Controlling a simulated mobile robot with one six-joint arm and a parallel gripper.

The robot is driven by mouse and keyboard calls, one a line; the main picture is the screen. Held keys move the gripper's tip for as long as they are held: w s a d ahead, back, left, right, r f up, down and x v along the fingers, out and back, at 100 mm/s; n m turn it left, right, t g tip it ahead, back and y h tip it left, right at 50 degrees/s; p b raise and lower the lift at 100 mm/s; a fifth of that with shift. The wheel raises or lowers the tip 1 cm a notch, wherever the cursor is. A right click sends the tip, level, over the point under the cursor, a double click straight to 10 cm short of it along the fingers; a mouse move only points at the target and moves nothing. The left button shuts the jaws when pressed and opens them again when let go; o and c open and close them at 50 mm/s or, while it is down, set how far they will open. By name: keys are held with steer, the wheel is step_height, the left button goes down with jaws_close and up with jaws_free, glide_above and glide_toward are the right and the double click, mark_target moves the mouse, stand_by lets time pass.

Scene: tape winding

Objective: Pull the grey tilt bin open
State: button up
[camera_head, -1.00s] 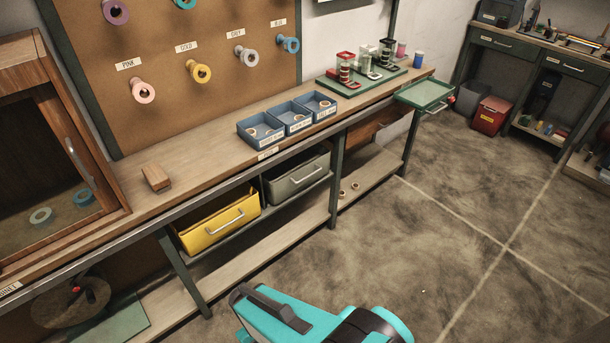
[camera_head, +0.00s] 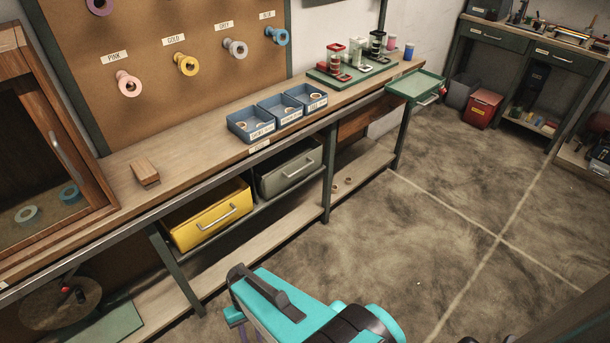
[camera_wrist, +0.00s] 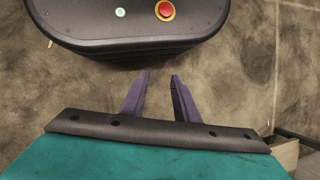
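The grey tilt bin (camera_head: 289,171) hangs under the long workbench, right of the yellow bin. Its silver handle (camera_head: 299,171) faces the floor area. Its open top shows beneath the bench edge, and I cannot tell how far it is tilted. My gripper (camera_wrist: 158,88) shows in the wrist view with its two purple fingers apart and nothing between them. It points down over the floor, beside my own dark base. In the head view my teal arm is at the bottom centre, well apart from the grey bin.
The yellow bin (camera_head: 210,216) sits left of the grey one. A bench leg (camera_head: 328,174) stands just right of the grey bin. Blue trays (camera_head: 251,124) stand on the bench above. A green tray (camera_head: 415,84) juts out at the far right end. The floor in front (camera_head: 400,235) is clear.

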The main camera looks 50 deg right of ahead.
steer(key=w+d+r+m+t+y+b, duration=0.1)
steer(key=w+d+r+m+t+b, duration=0.25)
steer(key=w+d, duration=0.4)
steer(key=w+d+r+m+t+y+b, duration=0.1)
steer(key=w+d+r+m+t+b, duration=0.2)
steer(key=w+d, duration=0.4)
steer(key=w+d+r+m+t+y+b, duration=0.1)
steer(key=w+d+m+t+b, duration=0.15)
steer(key=w+d+t, duration=0.5)
steer(key=s+d+r+m+t+h+b, duration=0.1)
steer(key=d+r, duration=0.4)
steer(key=d, duration=0.5)
steer(key=s+d+r+m+t+h+b, duration=0.2)
steer(key=s+d+r+m+h, duration=0.1)
steer(key=d, duration=0.8)
steer(key=s+d+r+m+t+h+b, duration=0.1)
steer(key=s+d+r+m+t+h, duration=0.1)
steer(key=d+r, duration=0.5)
steer(key=s+d+m, duration=0.1)
steer(key=d, duration=0.2)
steer(key=shift+s+d+r+t+h+b, duration=0.2)
steer(key=shift+s+t+h+b, duration=0.1)
steer(key=shift+h+b, duration=0.1)
steer(key=shift+w, duration=0.15)
steer(key=x, duration=1.3)
steer(key=shift+w+b, duration=0.25)
steer(key=shift+b, duration=0.15)
steer(key=shift+f, duration=0.1)
